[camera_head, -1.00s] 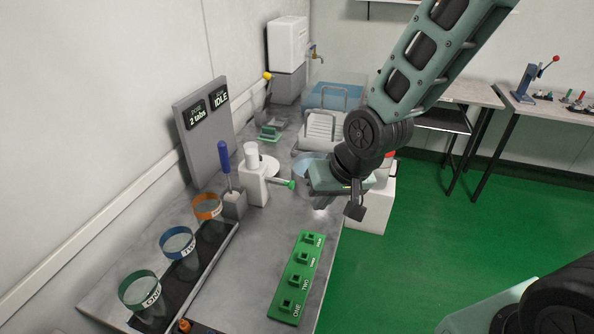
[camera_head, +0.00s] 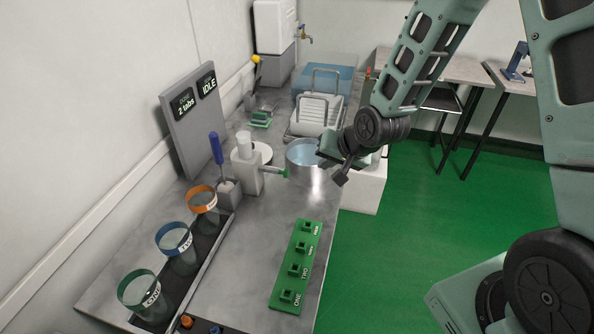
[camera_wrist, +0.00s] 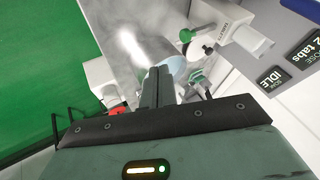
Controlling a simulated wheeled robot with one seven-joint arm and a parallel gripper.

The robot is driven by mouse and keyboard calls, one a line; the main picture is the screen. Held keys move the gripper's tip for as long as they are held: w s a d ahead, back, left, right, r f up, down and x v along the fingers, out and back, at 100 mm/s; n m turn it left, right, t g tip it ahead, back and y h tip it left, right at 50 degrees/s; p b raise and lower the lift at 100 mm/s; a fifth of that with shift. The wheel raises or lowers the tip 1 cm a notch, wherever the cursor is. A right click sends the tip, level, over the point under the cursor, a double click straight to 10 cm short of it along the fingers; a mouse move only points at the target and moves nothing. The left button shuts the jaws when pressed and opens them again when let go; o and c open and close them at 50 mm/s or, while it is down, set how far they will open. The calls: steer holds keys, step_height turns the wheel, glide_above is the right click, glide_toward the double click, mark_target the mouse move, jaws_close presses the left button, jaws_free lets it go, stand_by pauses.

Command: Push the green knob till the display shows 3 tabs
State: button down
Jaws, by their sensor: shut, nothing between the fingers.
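The green knob (camera_head: 281,173) sits on the end of a short rod on the right side of a white dispenser (camera_head: 246,172). It also shows in the wrist view (camera_wrist: 186,35). The display board (camera_head: 190,120) stands behind the dispenser at the left and reads "2 tabs" beside "IDLE". My gripper (camera_head: 340,180) is to the right of the knob, apart from it, with a round bluish dish (camera_head: 303,153) close by. In the wrist view the fingers (camera_wrist: 157,82) are together with nothing between them, pointing past the knob.
Three banded cups (camera_head: 174,243) stand in a dark tray at the front left. A green board with labelled slots (camera_head: 296,265) lies at the table's right edge. A rack (camera_head: 316,117) and a blue bin (camera_head: 325,82) stand at the back. Grey table between the cups and board is clear.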

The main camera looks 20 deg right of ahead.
mark_target(284, 173)
steer(key=w+a+f+p, duration=0.2)
steer(key=w+a+f, duration=0.3)
steer(key=w+f, duration=0.2)
steer(key=shift+f, duration=0.15)
steer(key=shift+a, duration=0.1)
steer(key=w+a+b, duration=0.1)
steer(key=w+a, duration=0.2)
steer(key=a, duration=0.2)
steer(key=shift+w, duration=0.15)
steer(key=shift+a, duration=0.1)
stand_by(0.3)
